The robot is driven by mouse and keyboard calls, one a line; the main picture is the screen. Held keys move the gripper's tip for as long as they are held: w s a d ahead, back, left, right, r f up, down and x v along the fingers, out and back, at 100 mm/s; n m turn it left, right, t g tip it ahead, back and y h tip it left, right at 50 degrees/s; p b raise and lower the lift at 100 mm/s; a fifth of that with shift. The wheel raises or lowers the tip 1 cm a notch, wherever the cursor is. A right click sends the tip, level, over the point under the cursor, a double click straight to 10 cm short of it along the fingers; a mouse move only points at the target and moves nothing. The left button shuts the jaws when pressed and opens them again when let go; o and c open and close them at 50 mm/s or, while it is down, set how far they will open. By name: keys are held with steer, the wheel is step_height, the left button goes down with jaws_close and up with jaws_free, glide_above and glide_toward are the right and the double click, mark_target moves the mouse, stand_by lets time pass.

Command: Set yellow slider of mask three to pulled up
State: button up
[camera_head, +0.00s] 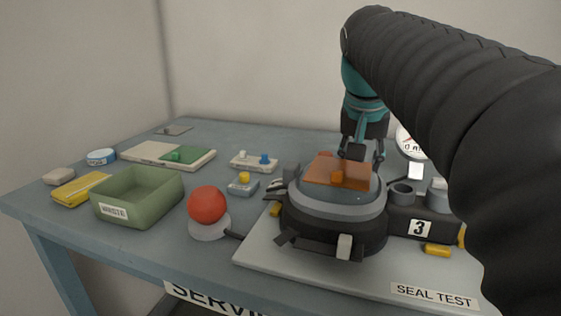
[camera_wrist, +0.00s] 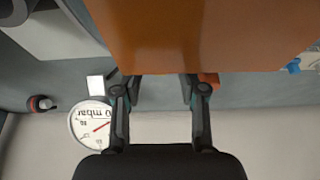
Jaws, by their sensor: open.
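Mask three (camera_head: 333,222) is a dark round mask with a grey rim and clear dome, beside a black block bearing a "3" label (camera_head: 419,228). An orange piece (camera_head: 338,174) lies over its top; it also fills the upper middle of the wrist view (camera_wrist: 185,35). Small yellow parts show at the mask's left edge (camera_head: 275,209), in front of the block (camera_head: 438,250) and at its right end (camera_head: 462,236). I cannot tell which is the slider. My gripper (camera_head: 362,160) points down at the orange piece's far side; its fingers (camera_wrist: 161,85) are apart with nothing between them.
The mask stands on a grey "SEAL TEST" plate (camera_head: 300,262). A round gauge (camera_wrist: 92,124) stands behind. A red ball (camera_head: 207,204), green bin (camera_head: 120,214), yellow pack (camera_head: 80,189) and small switch boxes (camera_head: 254,163) are on the left. My arm hides the right side.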

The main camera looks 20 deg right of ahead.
steer(key=shift+w+d+f, duration=0.15)
steer(key=shift+w+f, duration=0.05)
steer(key=shift+f, duration=0.4)
jaws_close()
